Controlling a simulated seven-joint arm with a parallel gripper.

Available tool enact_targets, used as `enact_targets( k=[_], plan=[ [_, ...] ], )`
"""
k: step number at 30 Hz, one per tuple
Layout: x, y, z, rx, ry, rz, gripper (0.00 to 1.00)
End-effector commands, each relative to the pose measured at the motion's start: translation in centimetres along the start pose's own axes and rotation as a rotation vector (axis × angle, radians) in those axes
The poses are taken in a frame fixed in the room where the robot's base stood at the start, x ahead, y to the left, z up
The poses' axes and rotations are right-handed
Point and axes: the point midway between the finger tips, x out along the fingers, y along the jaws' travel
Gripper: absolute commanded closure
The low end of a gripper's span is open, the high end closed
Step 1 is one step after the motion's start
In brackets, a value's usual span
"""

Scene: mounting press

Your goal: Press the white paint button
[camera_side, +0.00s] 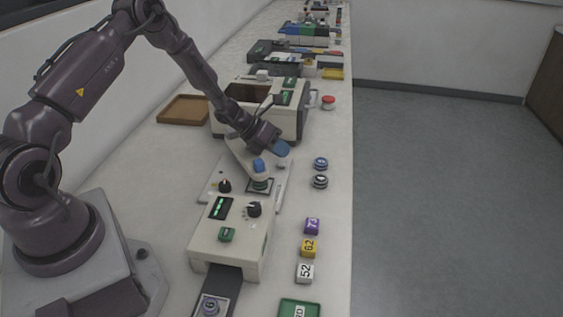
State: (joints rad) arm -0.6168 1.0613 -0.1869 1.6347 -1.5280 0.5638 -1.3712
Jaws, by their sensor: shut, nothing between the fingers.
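I cannot make out a button plainly marked as white paint. The cream mounting press (228,246) stands at the front of the bench, with a small green button (227,235) and black knobs (254,209) on its top. Behind these, a pale arm with a blue cap (260,166) sits over a round green-and-dark part. My gripper (281,149) is shut and empty, in the air just right of and above the blue cap in the picture. Its tips look blue; whether they touch anything below cannot be told.
Two round disc stacks (320,164) stand to the right, with purple (312,226), yellow (308,248) and white (305,273) numbered blocks nearer. A larger cream machine (297,122), a red button (328,102) and a brown tray (184,109) lie behind. The bench's right edge is close.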

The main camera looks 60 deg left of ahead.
Motion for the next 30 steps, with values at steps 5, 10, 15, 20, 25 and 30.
enact_targets(
  k=[5,10,15,20,25,30],
  plan=[
    [0.4,0.9,-2.8,-0.027,0.053,0.016,1.0],
    [0.1,0.7,-2.5,-0.027,0.051,0.016,1.0],
    [-1.0,-0.1,-1.6,-0.033,0.05,0.017,1.0],
    [-2.1,-0.9,-0.6,-0.033,0.046,0.016,1.0],
    [-2.9,-1.7,0.3,-0.032,0.043,0.011,1.0],
    [-3.0,-1.9,0.5,-0.032,0.041,0.009,1.0]
  ],
)
